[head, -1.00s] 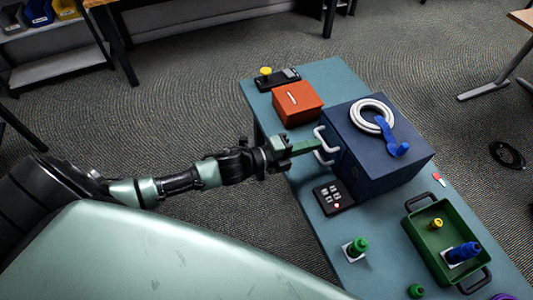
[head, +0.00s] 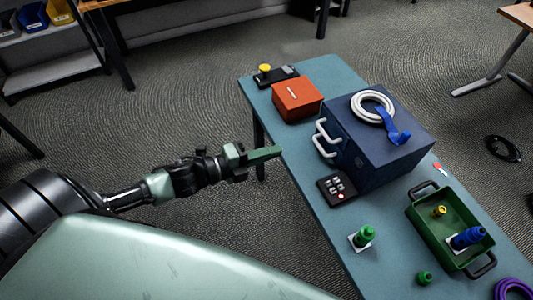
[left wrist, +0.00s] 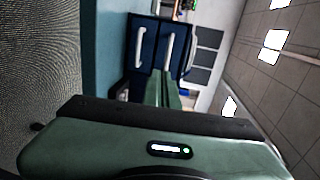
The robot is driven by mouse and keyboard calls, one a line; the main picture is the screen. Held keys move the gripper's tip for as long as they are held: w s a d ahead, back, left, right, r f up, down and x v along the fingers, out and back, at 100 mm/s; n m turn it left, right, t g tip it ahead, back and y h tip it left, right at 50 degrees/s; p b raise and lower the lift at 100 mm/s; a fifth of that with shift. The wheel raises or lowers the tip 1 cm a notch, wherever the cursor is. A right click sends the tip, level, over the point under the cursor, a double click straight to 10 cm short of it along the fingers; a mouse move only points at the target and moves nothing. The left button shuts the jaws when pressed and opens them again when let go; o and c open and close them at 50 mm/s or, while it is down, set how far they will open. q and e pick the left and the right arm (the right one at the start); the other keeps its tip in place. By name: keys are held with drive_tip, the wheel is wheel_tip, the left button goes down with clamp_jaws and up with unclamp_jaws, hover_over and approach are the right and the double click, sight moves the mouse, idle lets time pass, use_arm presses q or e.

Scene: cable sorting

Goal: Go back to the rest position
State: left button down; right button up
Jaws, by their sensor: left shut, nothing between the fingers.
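My left gripper (head: 266,153) is shut and empty. In the head view it points right, over the floor by the near left edge of the teal table. It is apart from the dark blue cabinet (head: 372,165) with two white handles (head: 325,138). In the left wrist view my left gripper (left wrist: 165,88) points at the blue cabinet (left wrist: 143,50), with the handles beyond the fingers. My right gripper is in neither view.
The teal table (head: 310,180) holds an orange box (head: 297,105), a black keypad (head: 336,190), a green tray (head: 420,207) and a green connector (head: 364,237). A white cable coil (head: 371,107) and a blue strap (head: 395,132) lie on the cabinet. Carpet around my left arm is free.

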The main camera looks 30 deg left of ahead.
use_arm(q)
drive_tip(key=s+a+f+n+g+y, duration=0.1)
drive_tip(key=s+a+f+n+y, duration=0.2)
drive_tip(key=f, duration=0.6)
drive_tip(key=s+a+f+n+g+y, duration=0.1)
drive_tip(key=a+f+n+y, duration=0.2)
drive_tip(key=a+f+n, duration=0.5)
drive_tip(key=s+a+f+n+g+y, duration=0.1)
drive_tip(key=s+a+f+n+y, duration=0.15)
drive_tip(key=f, duration=0.85)
drive_tip(key=s+d+f+n+g+y, duration=0.2)
drive_tip(key=s+f+n+g, duration=0.25)
drive_tip(key=s+f, duration=0.9)
drive_tip(key=s+d+f+n+g, duration=0.2)
drive_tip(key=s+d+f, duration=0.2)
drive_tip(key=s, duration=0.5)
drive_tip(key=s+d+f+n+g, duration=0.2)
drive_tip(key=s+d+f+n, duration=0.1)
drive_tip(key=s, duration=0.5)
drive_tip(key=shift+s+d+f+h, duration=0.35)
drive_tip(key=shift+d+f, duration=0.3)
drive_tip(key=shift+d, duration=0.15)
drive_tip(key=shift+g, duration=0.25)
